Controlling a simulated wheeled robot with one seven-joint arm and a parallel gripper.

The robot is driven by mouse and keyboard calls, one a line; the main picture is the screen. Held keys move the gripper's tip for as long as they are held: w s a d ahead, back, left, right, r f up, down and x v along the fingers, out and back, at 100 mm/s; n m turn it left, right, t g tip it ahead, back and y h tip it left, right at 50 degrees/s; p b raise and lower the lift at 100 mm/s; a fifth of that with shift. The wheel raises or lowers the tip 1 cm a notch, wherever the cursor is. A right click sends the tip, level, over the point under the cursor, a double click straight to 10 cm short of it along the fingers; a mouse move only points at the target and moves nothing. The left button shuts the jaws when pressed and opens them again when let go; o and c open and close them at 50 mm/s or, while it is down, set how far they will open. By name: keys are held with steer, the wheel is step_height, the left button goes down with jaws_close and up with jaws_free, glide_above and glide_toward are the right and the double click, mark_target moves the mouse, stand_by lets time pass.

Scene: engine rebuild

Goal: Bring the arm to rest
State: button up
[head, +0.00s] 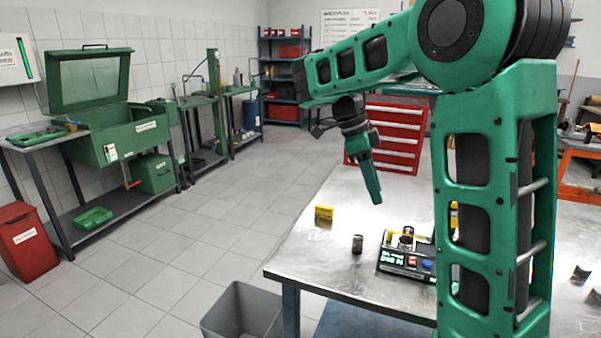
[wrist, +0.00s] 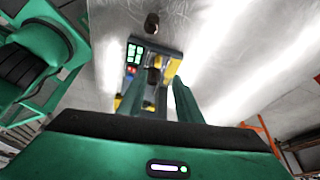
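My arm is raised over the metal workbench (head: 330,262), and my green gripper (head: 375,198) points down above it in the head view, touching nothing. In the wrist view my gripper (wrist: 158,88) has its two fingers apart with nothing held between them. Below it on the bench stands a tester-like device (head: 402,262) with a display and coloured buttons, and it also shows in the wrist view (wrist: 133,54). A small dark cylinder (head: 357,244) stands on the bench left of the device. In the wrist view the fingers hide part of the device.
A yellow block (head: 324,213) sits near the bench's left edge. A grey bin (head: 243,312) stands on the floor beside the bench. A red drawer cabinet (head: 396,132) is behind. A green washer with a raised lid (head: 125,133) is at left. The tiled floor between is clear.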

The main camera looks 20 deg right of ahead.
steer(key=s+d+f+n+t+y, duration=0.1)
steer(key=s+d+f+n, duration=0.15)
steer(key=s+n, duration=0.5)
steer(key=s+d+f+n+y, duration=0.1)
steer(key=s+d+f+n, duration=0.3)
steer(key=s, duration=0.7)
steer(key=s+a+f+n+t+y, duration=0.1)
steer(key=s+a+f+n, duration=0.3)
steer(key=s+a+n, duration=0.2)
steer(key=shift+s+a+n+y, duration=0.4)
steer(key=shift+s+n, duration=0.05)
steer(key=shift+s, duration=0.2)
steer(key=shift+w+f, duration=0.4)
steer(key=shift+w, duration=0.35)
steer(key=shift+s+r, duration=0.1)
